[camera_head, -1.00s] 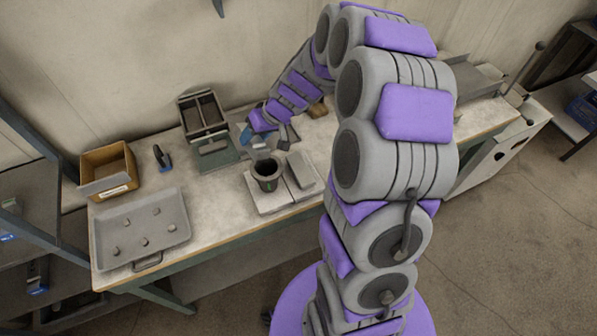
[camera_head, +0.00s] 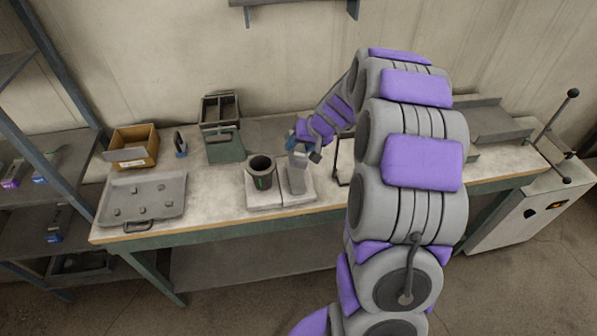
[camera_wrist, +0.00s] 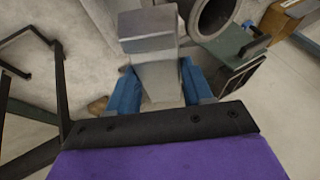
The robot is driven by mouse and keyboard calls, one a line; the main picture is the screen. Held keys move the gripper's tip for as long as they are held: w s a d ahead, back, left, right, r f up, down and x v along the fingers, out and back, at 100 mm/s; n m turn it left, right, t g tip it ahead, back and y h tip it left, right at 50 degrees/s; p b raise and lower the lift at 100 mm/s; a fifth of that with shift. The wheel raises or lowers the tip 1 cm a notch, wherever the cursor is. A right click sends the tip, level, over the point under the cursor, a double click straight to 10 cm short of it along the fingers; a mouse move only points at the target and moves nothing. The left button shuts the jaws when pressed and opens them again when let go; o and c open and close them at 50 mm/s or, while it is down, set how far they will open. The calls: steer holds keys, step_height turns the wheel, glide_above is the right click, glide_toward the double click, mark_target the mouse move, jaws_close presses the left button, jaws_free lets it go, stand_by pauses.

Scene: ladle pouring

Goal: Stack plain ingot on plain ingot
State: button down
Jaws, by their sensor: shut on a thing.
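My gripper (camera_head: 298,150) is over the far end of a grey ingot (camera_head: 297,181) that lies on the right pale slab. In the wrist view my gripper (camera_wrist: 160,88) has its blue fingers shut on a pale grey ingot (camera_wrist: 158,78). A second grey block face, the other ingot (camera_wrist: 148,24), shows just beyond the held one. The two look very close or touching; I cannot tell which. The arm and fingers partly hide the held ingot in the head view.
A dark crucible (camera_head: 261,171) stands on the left slab (camera_head: 264,200), close left of the ingot. A tray (camera_head: 170,190) with several small lumps, a cardboard box (camera_head: 134,146) and a green-grey press-like stand (camera_head: 224,147) are further left. A dark wire frame (camera_head: 343,160) stands to the right.

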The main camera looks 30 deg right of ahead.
steer(key=f, duration=0.4)
steer(key=shift+a+f+b, duration=0.1)
steer(key=shift+a+b, duration=0.25)
steer(key=shift+b, duration=0.05)
steer(key=shift+d+f+b, duration=0.15)
steer(key=shift+f+b, duration=0.15)
steer(key=shift+f, duration=0.75)
steer(key=shift+d+f+b, duration=0.1)
steer(key=shift+f+b, duration=0.15)
steer(key=shift+f, duration=0.75)
steer(key=shift+a, duration=0.1)
steer(key=shift+c, duration=2.3)
jaws_free()
